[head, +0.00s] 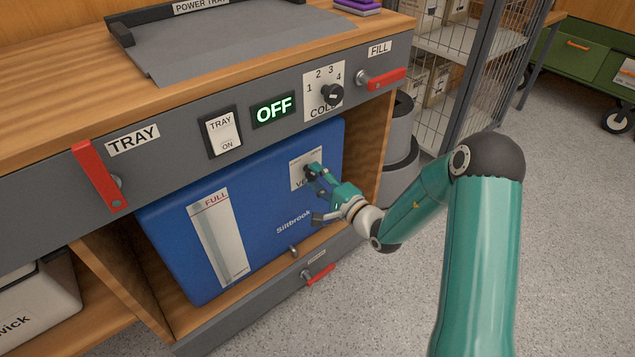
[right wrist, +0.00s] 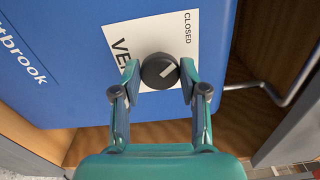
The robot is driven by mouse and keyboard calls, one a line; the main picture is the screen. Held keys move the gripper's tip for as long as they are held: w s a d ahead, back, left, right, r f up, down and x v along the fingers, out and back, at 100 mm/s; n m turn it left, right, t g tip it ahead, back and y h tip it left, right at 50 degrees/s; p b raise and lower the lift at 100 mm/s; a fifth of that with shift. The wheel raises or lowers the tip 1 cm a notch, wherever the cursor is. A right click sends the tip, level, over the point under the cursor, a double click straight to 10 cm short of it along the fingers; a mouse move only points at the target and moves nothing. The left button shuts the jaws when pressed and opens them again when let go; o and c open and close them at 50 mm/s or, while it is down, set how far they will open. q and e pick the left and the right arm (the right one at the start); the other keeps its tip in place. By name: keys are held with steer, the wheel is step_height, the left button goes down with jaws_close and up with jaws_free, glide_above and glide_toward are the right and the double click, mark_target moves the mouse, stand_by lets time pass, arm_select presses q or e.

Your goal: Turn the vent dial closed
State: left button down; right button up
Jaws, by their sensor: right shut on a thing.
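The vent dial (right wrist: 160,71) is a round dark knob with a white mark, on a white label plate (right wrist: 118,32) fixed to the blue Siltbrook tank (head: 240,225). The mark slants toward the upper right in the right wrist view. The word CLOSED stands above and right of the dial; the rest of the VENT lettering is partly covered. My right gripper (right wrist: 159,76) is shut on the dial, one finger on each side. My left gripper is not in view.
The tank sits in a wooden cabinet bay under a grey panel with a red TRAY lever (head: 98,176), a lit OFF display (head: 273,110), a COLD knob (head: 333,95) and a red FILL lever (head: 387,79). A small red-handled tap (head: 320,274) is below. Open floor lies right.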

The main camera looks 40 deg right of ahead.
steer(key=shift+s+a+f+n+b, duration=0.15)
steer(key=shift+f+n+b, duration=0.15)
steer(key=shift+n, duration=0.4)
steer(key=o, duration=1)
steer(key=shift+o, duration=0.6)
steer(key=shift+r, duration=0.15)
steer(key=s+d, duration=0.1)
steer(key=s, duration=1)
steer(key=shift+s, duration=0.4)
